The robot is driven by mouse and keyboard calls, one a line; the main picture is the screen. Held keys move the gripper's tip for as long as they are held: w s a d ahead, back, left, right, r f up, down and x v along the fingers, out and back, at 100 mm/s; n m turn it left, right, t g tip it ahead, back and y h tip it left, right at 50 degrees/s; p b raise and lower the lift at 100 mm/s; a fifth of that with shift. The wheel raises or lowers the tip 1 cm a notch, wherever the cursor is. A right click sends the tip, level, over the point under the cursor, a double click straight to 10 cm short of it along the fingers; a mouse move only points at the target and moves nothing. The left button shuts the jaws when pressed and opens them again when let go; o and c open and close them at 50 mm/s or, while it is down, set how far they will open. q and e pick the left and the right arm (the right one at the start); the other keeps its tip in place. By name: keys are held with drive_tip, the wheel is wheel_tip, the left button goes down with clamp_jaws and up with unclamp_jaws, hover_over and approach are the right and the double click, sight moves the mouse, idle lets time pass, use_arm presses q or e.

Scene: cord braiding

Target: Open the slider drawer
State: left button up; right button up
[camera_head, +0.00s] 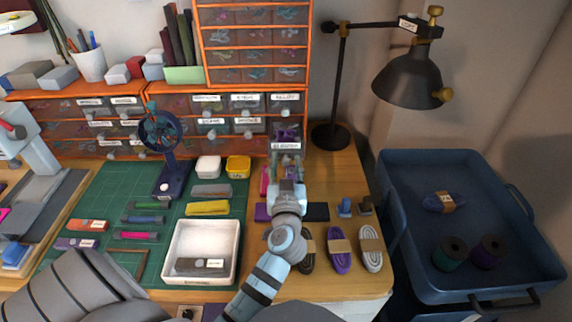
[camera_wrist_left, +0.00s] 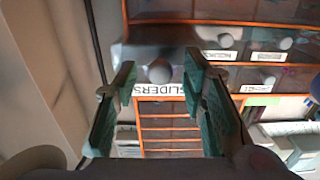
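The slider drawer (camera_head: 286,134) is a small translucent drawer in the orange-framed cabinet, at the right end of its lower rows. It appears to stand out from the cabinet front, and purple contents show from above. Its label, reading SLIDERS, and its round grey knob (camera_wrist_left: 159,71) show in the left wrist view. My left gripper (camera_head: 287,166) is just in front of this drawer. In the left wrist view its green-padded fingers (camera_wrist_left: 158,95) are apart on either side of the knob, with gaps, not touching it. My right gripper is not in view.
A black lamp (camera_head: 408,80) stands right of the cabinet, and a blue tray cart (camera_head: 395,200) is beyond the table's right edge. A white tray (camera_head: 233,250) and a fan-like device (camera_head: 165,140) are on the green mat. Cord bundles (camera_head: 339,250) lie near my left arm.

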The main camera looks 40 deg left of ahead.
use_arm(q)
wheel_tip(320, 180, up, 10)
idle(0.3)
idle(0.3)
